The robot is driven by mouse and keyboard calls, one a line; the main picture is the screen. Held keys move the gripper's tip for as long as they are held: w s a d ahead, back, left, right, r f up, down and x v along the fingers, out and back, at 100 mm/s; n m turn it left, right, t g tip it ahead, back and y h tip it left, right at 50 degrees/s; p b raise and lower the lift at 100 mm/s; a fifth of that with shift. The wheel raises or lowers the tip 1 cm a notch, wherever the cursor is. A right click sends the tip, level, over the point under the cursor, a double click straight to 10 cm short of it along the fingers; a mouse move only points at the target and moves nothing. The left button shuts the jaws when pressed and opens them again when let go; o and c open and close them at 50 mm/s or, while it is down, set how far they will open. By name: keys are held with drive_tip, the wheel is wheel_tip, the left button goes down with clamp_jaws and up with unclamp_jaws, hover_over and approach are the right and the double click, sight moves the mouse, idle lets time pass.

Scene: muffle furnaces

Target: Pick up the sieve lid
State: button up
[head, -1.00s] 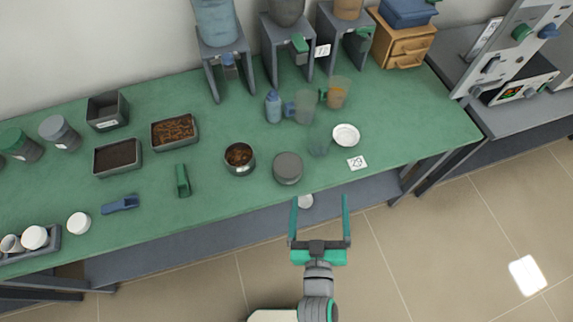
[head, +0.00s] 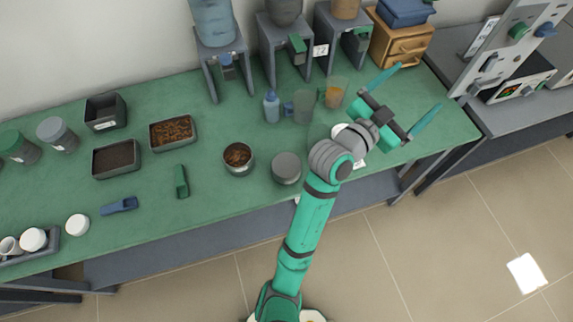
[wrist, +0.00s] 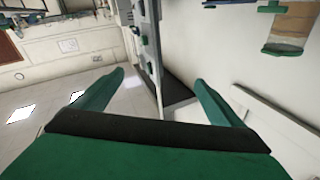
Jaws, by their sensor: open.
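A round grey flat-topped piece (head: 286,167), which looks like the sieve lid, is near the front edge of the green bench. I cannot tell whether it lies alone or covers something. Just left of it is a round metal sieve or pan (head: 238,158) with brown material in it. My gripper (head: 419,86) is open and empty, above the right end of the bench, well to the right of the grey piece and apart from it. In the wrist view the open fingers (wrist: 159,80) have nothing between them; neither the lid nor the bench top can be made out there.
The green bench (head: 215,195) also holds two trays of brown material (head: 173,132), a green scoop (head: 181,181), a blue bottle (head: 271,105) and an orange-filled beaker (head: 335,92). Dispenser stands (head: 288,60) line the back. My arm partly hides a white dish.

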drive_tip(key=d+m+g, duration=0.2)
drive_tip(key=m+g, duration=0.1)
drive_tip(key=m, duration=0.1)
drive_tip(key=m+g+y, duration=0.9)
drive_tip(key=m+y, duration=0.1)
drive_tip(key=y, duration=0.5)
hover_over(286, 165)
wheel_tip(286, 165, down, 18)
drive_tip(key=shift+w, duration=0.1)
drive_tip(key=shift+f, duration=2.9)
drive_tip(key=c, duration=1.1)
